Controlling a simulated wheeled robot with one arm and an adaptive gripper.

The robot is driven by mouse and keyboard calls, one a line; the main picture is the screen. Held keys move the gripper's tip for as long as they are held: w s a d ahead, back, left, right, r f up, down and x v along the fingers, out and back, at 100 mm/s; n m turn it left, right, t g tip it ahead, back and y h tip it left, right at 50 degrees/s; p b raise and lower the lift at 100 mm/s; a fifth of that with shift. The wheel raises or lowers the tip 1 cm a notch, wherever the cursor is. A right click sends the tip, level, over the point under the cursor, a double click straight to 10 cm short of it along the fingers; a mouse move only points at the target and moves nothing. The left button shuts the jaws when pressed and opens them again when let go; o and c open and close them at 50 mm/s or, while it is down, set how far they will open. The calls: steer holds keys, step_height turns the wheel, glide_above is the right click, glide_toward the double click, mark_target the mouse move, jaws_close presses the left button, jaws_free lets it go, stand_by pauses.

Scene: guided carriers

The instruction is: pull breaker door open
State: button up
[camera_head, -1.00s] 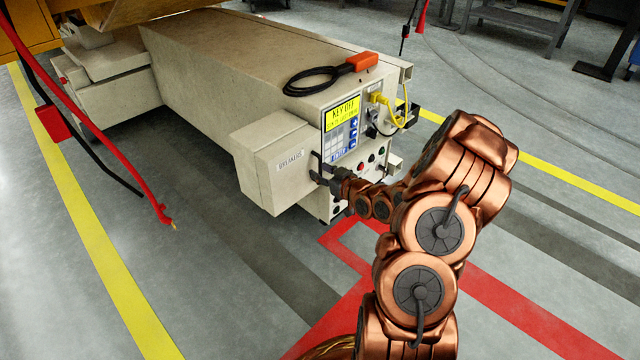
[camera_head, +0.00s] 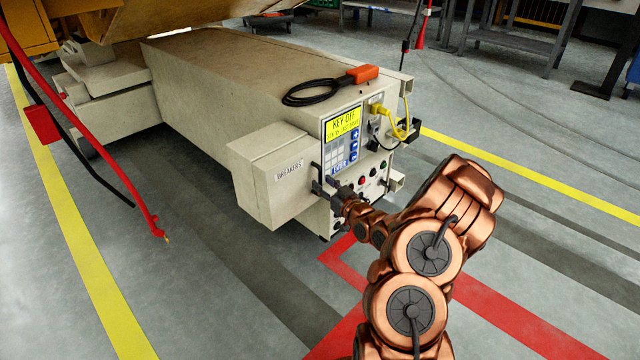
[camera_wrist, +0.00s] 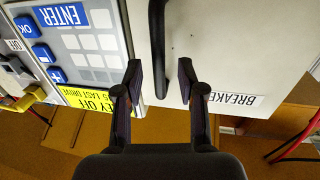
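The cream breaker box (camera_head: 262,190), labelled "BREAKERS", juts from the left of the carrier's end. Its door (camera_wrist: 225,45) looks shut; the door label shows upside down in the wrist view. A dark bar handle (camera_wrist: 158,45) stands out from the door beside the keypad panel. My gripper (camera_wrist: 161,78) is open, with one finger on each side of the handle's end. I see gaps on both sides, so the fingers do not clamp it. In the head view my gripper (camera_head: 326,188) is at the handle, and my wrist partly hides the contact area.
A control panel (camera_head: 341,140) reading "KEY OFF" is right beside the box. A yellow cable (camera_head: 402,128) is plugged in at its right. An orange-ended black cable (camera_head: 362,74) lies on top. Red cables hang at left. Floor in front is clear, with red markings (camera_head: 510,310).

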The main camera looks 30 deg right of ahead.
steer(key=shift+w+b, duration=0.35)
steer(key=shift+w, duration=0.9)
jaws_close()
